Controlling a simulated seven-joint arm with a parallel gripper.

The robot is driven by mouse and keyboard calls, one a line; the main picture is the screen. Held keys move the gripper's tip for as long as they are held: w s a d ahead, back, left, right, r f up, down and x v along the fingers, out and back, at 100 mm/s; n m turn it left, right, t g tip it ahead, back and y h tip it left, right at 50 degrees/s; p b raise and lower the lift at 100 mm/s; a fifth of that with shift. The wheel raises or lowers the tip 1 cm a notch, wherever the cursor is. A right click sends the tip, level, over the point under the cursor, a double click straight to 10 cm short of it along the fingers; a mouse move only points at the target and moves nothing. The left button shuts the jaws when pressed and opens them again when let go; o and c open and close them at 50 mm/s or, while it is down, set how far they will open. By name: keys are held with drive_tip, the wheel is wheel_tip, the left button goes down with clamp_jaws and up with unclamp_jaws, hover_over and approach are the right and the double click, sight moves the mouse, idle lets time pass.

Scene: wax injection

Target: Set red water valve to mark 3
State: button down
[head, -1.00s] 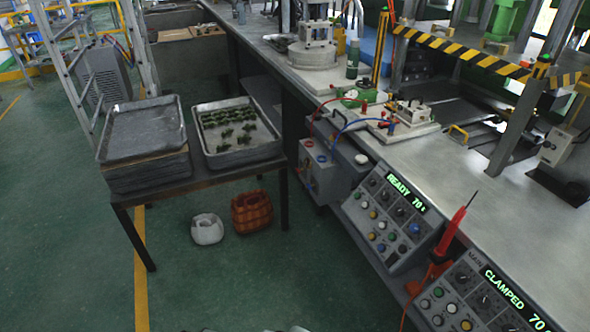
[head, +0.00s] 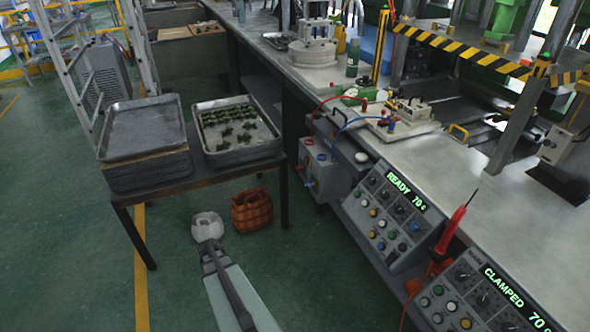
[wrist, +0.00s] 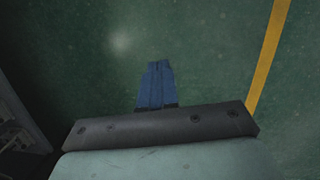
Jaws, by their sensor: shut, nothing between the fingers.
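A grey box (head: 326,172) hangs at the front side of the bench, with small red and blue round parts on its top and side. A red part (head: 309,142) on its top may be the red water valve; its marks are too small to read. A red hose and a blue hose run from this area up to the bench. My gripper (wrist: 157,66) is shut and empty, its blue fingers together over the green floor in the wrist view. In the head view my arm shows at the bottom centre, well below and left of the grey box.
A table with metal trays (head: 143,131) stands at the left. Control panels (head: 385,220) and a red tool (head: 450,230) line the bench front.

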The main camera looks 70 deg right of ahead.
drive_tip(key=d+r+m+g+h, duration=0.1)
drive_tip(key=d+r+m, duration=0.5)
drive_tip(key=d, duration=1.3)
drive_tip(key=w+d+r+m+g+h, duration=0.1)
drive_tip(key=d+r+m+h, duration=0.3)
drive_tip(key=d, duration=1.5)
drive_tip(key=w+d+r+m+g+h, duration=0.1)
drive_tip(key=d+r+m, duration=0.8)
drive_tip(key=d, duration=1)
drive_tip(key=shift+w+d+r+g+h, duration=0.2)
drive_tip(key=shift+r+g+h, duration=0.45)
drive_tip(key=shift+r, duration=1.75)
